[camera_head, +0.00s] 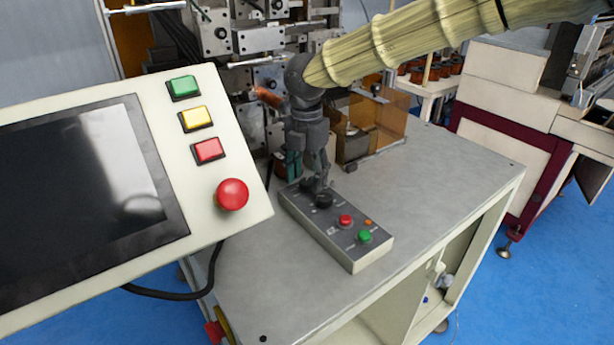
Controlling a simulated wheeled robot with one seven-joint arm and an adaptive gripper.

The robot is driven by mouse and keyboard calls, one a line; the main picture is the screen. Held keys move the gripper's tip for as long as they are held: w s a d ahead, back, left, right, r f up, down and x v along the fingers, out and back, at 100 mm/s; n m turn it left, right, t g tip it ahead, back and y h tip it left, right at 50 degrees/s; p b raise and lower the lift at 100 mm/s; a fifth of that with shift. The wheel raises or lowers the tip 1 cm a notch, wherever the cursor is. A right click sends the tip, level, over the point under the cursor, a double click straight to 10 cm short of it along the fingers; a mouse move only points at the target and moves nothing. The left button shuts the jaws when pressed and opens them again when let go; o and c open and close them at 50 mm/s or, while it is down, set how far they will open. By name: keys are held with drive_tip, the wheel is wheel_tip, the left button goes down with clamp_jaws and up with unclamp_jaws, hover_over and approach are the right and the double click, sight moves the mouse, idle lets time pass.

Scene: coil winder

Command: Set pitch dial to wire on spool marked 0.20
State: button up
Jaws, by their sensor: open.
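A grey control box (340,237) lies on the metal table, with black dials at its far end and buttons nearer. One black dial (324,201) shows just below my gripper (318,182); a second dark dial (307,186) beside it is partly hidden. My gripper points down and is open, its fingertips right at the dials; whether they touch one cannot be told. The dial markings are too small to read. Several copper-coloured spools (416,76) stand on a rack at the back right. No 0.20 mark is legible.
A panel with a dark screen (85,190) and a red stop button (232,194) fills the left front. An amber clear-walled box (378,122) stands behind the dials. The tabletop (445,165) is bare to the right of the control box.

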drive_tip(key=shift+f, duration=0.4)
drive_tip(key=c, duration=1.1)
drive_tip(key=shift+o, duration=0.2)
